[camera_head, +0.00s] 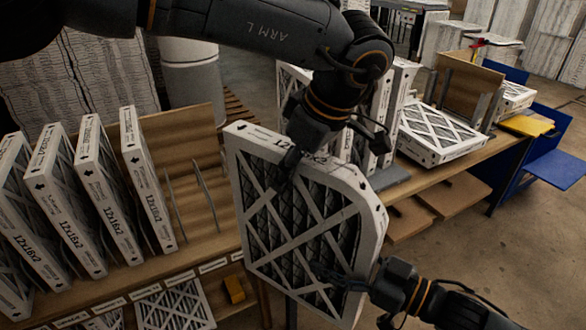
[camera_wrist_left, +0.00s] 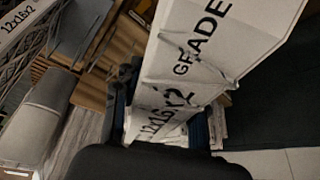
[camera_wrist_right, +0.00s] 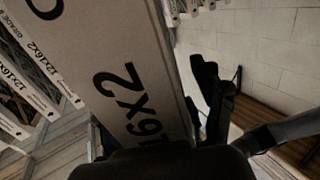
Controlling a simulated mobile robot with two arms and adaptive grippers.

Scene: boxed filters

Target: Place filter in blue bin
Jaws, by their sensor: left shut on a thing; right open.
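A white-framed filter (camera_head: 300,215) with a dark pleated face and a crossed lattice hangs upright, slightly tilted, in front of the shelf. My left gripper (camera_head: 318,150) is shut on its top edge; the printed edge also shows in the left wrist view (camera_wrist_left: 195,65). My right gripper (camera_head: 355,283) is open at the filter's lower right edge. One finger shows in front of the lattice, and the filter edge (camera_wrist_right: 125,75) fills the right wrist view beside a finger. Contact there cannot be told. A blue bin (camera_head: 555,165) with yellow parts stands at the far right.
Several filters (camera_head: 95,195) stand in a wooden rack at left, with more behind my left arm. A filter lies flat (camera_head: 440,133) on the wooden bench at right. A pale cylinder (camera_head: 190,75) stands behind. Open floor (camera_head: 500,250) lies at lower right.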

